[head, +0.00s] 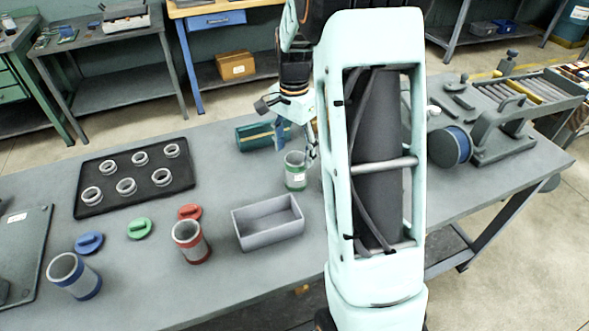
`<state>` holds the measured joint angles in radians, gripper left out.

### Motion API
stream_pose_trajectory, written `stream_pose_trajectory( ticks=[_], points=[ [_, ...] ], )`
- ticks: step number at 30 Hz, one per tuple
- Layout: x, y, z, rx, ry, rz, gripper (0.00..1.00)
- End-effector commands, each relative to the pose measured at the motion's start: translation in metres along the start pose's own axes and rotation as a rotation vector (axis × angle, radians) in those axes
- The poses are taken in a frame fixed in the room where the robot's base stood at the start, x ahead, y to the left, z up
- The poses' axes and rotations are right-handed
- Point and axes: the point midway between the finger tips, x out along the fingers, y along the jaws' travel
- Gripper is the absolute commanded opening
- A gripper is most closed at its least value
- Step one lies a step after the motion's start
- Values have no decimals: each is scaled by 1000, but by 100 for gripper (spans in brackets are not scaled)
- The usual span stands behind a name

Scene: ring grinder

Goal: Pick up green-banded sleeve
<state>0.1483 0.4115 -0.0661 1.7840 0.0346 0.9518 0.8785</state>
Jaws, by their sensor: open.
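The green-banded sleeve (295,170) stands upright on the grey workbench, just left of my arm. It is a pale grey open-topped cylinder with a green band. My gripper (296,138) hangs over the bench close above the sleeve, partly hidden by my own arm. Its jaws are open, and one finger shows near the sleeve's right side. I cannot tell whether a finger touches the sleeve. The red-banded sleeve (190,242) and the blue-banded sleeve (73,276) stand farther left and nearer the front.
A grey open bin (267,236) sits just in front of the green-banded sleeve. A dark green cylindrical object (252,137) lies behind it. Blue (88,243), green (140,228) and red (189,212) knobbed discs, a black ring tray (100,208) and a grinder (500,130) share the bench.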

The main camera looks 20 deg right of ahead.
Motion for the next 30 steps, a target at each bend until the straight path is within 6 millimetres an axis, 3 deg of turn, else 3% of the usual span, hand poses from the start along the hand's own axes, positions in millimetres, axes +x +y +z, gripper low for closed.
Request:
stream_pose_trajectory(
  ticks=[8, 16, 26, 30],
  points=[
    [25, 1, -2, 1, 1, 1, 63],
    [63, 2, -7, -1, 2, 0, 63],
    [70, 1, -7, -1, 4, -2, 63],
    [70, 1, -7, -1, 4, -3, 48]
  ],
)
